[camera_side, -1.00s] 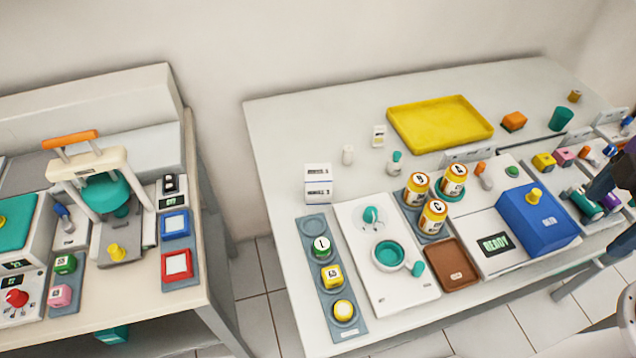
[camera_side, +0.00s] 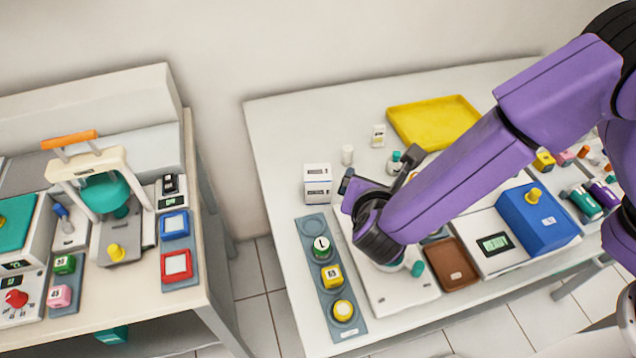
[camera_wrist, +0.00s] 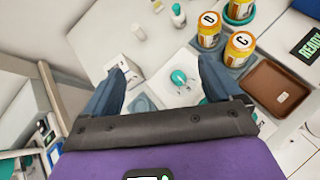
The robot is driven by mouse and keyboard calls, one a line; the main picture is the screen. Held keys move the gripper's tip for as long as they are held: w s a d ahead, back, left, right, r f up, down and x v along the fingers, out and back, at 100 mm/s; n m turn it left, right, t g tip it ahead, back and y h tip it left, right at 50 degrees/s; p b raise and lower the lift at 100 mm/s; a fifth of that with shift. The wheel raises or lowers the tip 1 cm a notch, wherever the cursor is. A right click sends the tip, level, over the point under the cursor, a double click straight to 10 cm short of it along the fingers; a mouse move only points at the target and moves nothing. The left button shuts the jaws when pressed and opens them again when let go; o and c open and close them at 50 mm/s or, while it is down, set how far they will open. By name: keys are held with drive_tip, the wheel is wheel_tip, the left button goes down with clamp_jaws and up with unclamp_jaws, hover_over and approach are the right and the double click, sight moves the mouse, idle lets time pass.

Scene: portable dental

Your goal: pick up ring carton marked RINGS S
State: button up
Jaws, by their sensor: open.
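Two white cartons are stacked at the left rear of the right-hand table in the side view, an upper one (camera_side: 318,170) and a lower one (camera_side: 318,192). Both bear dark printing on their front labels; it is too small for me to tell surely which reads RINGS S. My gripper (camera_side: 378,170) is open and empty, just right of the stack and apart from it, above the white panel. In the wrist view my gripper (camera_wrist: 163,70) has its fingers spread, and a white carton (camera_wrist: 123,63) shows partly behind the left fingertip.
A grey strip (camera_side: 311,226) with several round pieces lies in front of the cartons. A small white bottle (camera_side: 347,155) and a small white box (camera_side: 378,136) stand behind my gripper. Labelled jars (camera_wrist: 238,50) stand to the right. A yellow tray (camera_side: 425,115) lies at the back.

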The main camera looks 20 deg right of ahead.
sight(318, 178)
drive_tip(key=a+f+n+t, duration=0.1)
drive_tip(key=a, duration=0.2)
drive_tip(key=a+f+n+t+y, duration=0.1)
drive_tip(key=a+f+n, duration=0.1)
drive_tip(key=a, duration=0.1)
drive_tip(key=a+f+n+t+y, duration=0.1)
drive_tip(key=a+f+n, duration=0.1)
drive_tip(key=a, duration=0.1)
drive_tip(key=shift+s+a, duration=0.2)
drive_tip(key=shift+a, duration=0.15)
drive_tip(key=x, duration=1.2)
drive_tip(key=shift+r, duration=0.15)
drive_tip(key=shift+d+r+x, duration=0.1)
drive_tip(key=shift+r+x, duration=0.05)
drive_tip(key=shift+x, duration=1.2)
drive_tip(key=shift+d+r+x, duration=0.1)
drive_tip(key=shift+d+x, duration=0.05)
drive_tip(key=shift+x, duration=1.15)
drive_tip(key=c, duration=1.1)
drive_tip(key=shift+o, duration=0.2)
drive_tip(key=shift+r, duration=0.15)
